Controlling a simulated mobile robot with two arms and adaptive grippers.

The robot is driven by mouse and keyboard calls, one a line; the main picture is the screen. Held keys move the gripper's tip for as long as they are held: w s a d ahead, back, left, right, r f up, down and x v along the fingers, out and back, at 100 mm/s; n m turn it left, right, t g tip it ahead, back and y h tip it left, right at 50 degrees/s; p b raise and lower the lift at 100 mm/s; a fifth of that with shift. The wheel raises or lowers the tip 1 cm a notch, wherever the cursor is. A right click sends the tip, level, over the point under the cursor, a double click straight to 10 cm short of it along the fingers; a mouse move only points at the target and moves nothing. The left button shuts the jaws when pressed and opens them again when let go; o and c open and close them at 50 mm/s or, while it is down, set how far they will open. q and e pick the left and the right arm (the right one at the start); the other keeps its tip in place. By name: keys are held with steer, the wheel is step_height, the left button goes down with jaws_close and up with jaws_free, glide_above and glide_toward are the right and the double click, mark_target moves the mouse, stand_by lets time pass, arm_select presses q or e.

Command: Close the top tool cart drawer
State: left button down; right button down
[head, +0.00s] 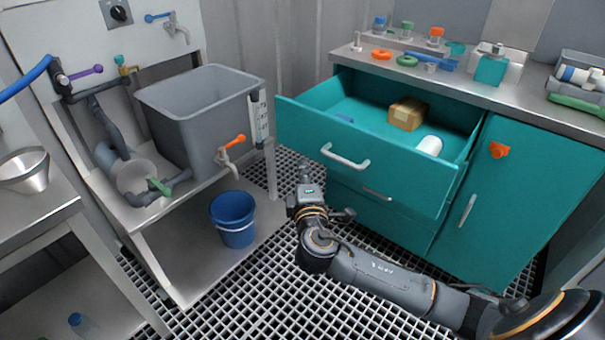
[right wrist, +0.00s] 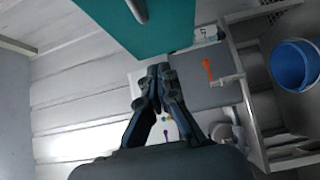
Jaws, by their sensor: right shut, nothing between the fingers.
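The top drawer (head: 372,158) of the teal tool cart (head: 520,200) stands pulled out, with its inside showing. Its pale bar handle (head: 344,157) is on the front panel. In the drawer lie a brown box (head: 408,114), a white cylinder (head: 429,146) and a small blue item (head: 344,118). My right gripper (head: 304,168) is shut and empty, a little left of the handle in the head view and apart from it. In the right wrist view, the shut fingertips (right wrist: 159,72) are below the teal drawer front (right wrist: 150,25), with the handle (right wrist: 137,10) at the top. My left gripper is not in view.
A grey tank (head: 190,125) with an orange-handled tap (head: 232,145) stands on a bench at left. A blue bucket (head: 233,218) stands below it. Bottles and rings crowd the cart's counter (head: 460,82). An orange knob (head: 499,150) is on the cart's door.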

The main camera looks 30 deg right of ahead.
mark_target(308, 137)
steer(key=x, duration=0.3)
steer(key=d+b+x, duration=0.1)
steer(key=x, duration=0.2)
steer(key=d+x, duration=0.1)
steer(key=x, duration=0.2)
steer(key=shift+s+f, duration=0.1)
steer(key=shift+s, duration=0.3)
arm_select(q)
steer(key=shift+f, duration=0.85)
arm_select(e)
steer(key=shift+w+d, duration=0.25)
steer(key=shift+d, duration=0.15)
